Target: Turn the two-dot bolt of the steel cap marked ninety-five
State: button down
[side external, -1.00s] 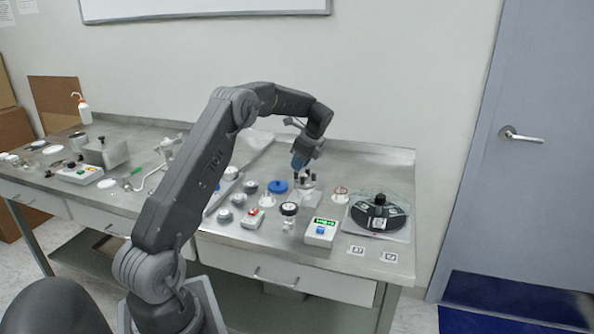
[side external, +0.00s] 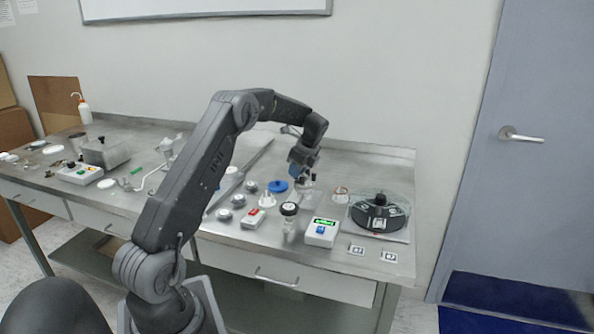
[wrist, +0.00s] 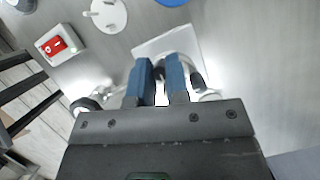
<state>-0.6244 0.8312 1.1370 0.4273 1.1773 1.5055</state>
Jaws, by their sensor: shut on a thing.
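My gripper (side external: 300,178) is low over the bench, right of the blue disc. Its two blue fingers (wrist: 161,82) point at a pale square plate (wrist: 165,42) in the wrist view. The fingers are shut on a small part that they and the gripper body mostly hide. A shiny metal piece with dark knobs (wrist: 196,80) shows around the fingertips; it may be the steel cap. I cannot read a ninety-five or make out a two-dot bolt.
A white box with a green display (side external: 321,232) and a black-topped clear jar (side external: 289,211) stand in front. A red-switch box (side external: 253,218) and several grey round caps (side external: 238,200) lie left. A black round carousel (side external: 379,213) stands right.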

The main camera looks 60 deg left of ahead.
jog(key=n+g+h, duration=0.1)
jog(key=n, duration=0.3)
jog(key=shift+w+n, duration=0.1)
jog(key=shift+n, duration=0.3)
jog(key=c, duration=1.4)
grip_release()
jog(key=v, duration=1.2)
jog(key=shift+w+a, duration=0.2)
jog(key=shift+a, duration=0.1)
